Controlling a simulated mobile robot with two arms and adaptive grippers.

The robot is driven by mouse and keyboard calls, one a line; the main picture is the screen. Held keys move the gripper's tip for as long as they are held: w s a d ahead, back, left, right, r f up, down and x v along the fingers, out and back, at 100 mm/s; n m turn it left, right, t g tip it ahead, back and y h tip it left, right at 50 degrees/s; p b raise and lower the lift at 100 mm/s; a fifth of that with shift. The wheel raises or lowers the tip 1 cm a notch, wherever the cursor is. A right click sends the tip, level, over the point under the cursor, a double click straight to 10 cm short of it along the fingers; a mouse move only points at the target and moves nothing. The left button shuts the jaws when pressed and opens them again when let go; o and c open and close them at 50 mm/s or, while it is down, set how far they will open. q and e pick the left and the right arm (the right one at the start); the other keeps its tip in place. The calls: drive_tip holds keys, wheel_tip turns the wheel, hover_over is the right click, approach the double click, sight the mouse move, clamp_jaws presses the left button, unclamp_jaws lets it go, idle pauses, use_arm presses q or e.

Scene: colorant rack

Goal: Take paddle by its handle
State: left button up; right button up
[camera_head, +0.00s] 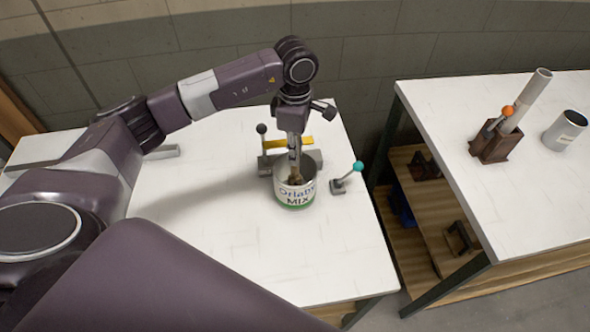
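My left gripper (295,172) points straight down over the mouth of a white can (296,198) labelled "MIX" with a green band. The can stands upright near the right end of the left table. A small brown piece (294,181) shows at the fingertips, inside the can's rim; it may be part of the paddle, but most of it is hidden. I cannot tell whether the fingers hold it. No paddle handle can be clearly made out. My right gripper is out of view.
Behind the can is a grey fixture with a yellow bar (276,144) and a black-knobbed lever. A teal-knobbed lever (347,178) stands right of it. The right table (485,170) holds a brown holder (496,148) with a tube, and a grey cup (565,131). A gap separates the tables.

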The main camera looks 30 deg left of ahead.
use_arm(q)
drive_tip(key=shift+r, duration=0.15)
clamp_jaws()
wheel_tip(320, 180, up, 10)
drive_tip(key=b, duration=0.3)
drive_tip(key=shift+w+r, duration=0.1)
drive_tip(key=shift+r, duration=0.05)
wheel_tip(320, 180, up, 7)
drive_tip(key=shift+r, duration=1.25)
